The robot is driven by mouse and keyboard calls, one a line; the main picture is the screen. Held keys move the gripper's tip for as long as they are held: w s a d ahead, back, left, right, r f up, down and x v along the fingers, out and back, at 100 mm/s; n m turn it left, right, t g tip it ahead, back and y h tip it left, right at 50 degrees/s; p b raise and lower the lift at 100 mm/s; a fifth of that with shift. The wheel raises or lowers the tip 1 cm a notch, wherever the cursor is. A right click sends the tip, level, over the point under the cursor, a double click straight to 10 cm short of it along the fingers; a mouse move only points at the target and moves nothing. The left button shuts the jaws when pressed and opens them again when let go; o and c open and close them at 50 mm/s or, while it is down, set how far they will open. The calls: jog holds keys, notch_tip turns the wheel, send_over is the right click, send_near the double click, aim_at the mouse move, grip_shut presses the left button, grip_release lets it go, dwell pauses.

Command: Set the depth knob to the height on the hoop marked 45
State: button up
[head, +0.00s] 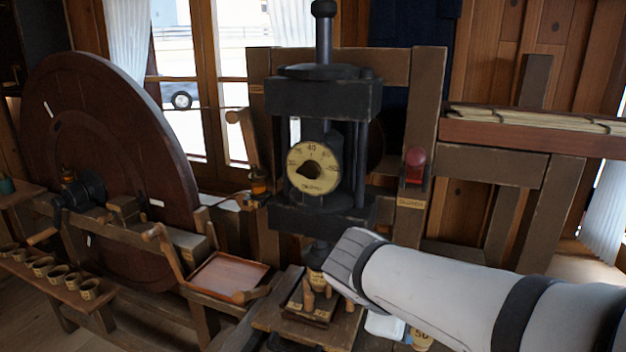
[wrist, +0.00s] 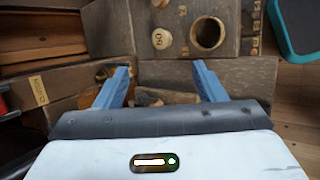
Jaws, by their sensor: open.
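A cream dial (head: 314,167) with a dark knob (head: 311,172) at its centre sits on the front of a black press (head: 320,98). The number 40 is readable at its top; the other markings are too small to read surely. I cannot make out a hoop marked 45. A round pale piece marked 60 (wrist: 161,38) and a wooden ring or hole (wrist: 208,34) show in the wrist view. My gripper (wrist: 160,70) is open, its two blue fingers apart with nothing held between them. In the head view it is below and right of the dial, its fingertips not clearly visible.
A big wooden wheel (head: 110,165) stands left, with several small labelled cups (head: 60,278) on a bench in front. A red-knobbed lever (head: 415,165) is right of the press. A small wooden tray (head: 228,274) is left of the press base. A teal-edged object (wrist: 295,30) is at the wrist view's corner.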

jog(key=w+a+r+n+t+h, duration=0.2)
jog(key=w+a+r+n+t, duration=0.25)
jog(key=w+r+n, duration=0.2)
jog(key=n+t+y, duration=0.2)
jog(key=n+t, duration=0.5)
jog(key=n, duration=0.4)
send_near(309, 172)
jog(key=w+f, duration=0.1)
jog(key=f, duration=0.1)
jog(key=p+x, duration=0.1)
jog(key=x, duration=0.7)
jog(key=shift+r+p, duration=0.3)
jog(key=shift+r, duration=0.15)
jog(key=shift+t, duration=0.25)
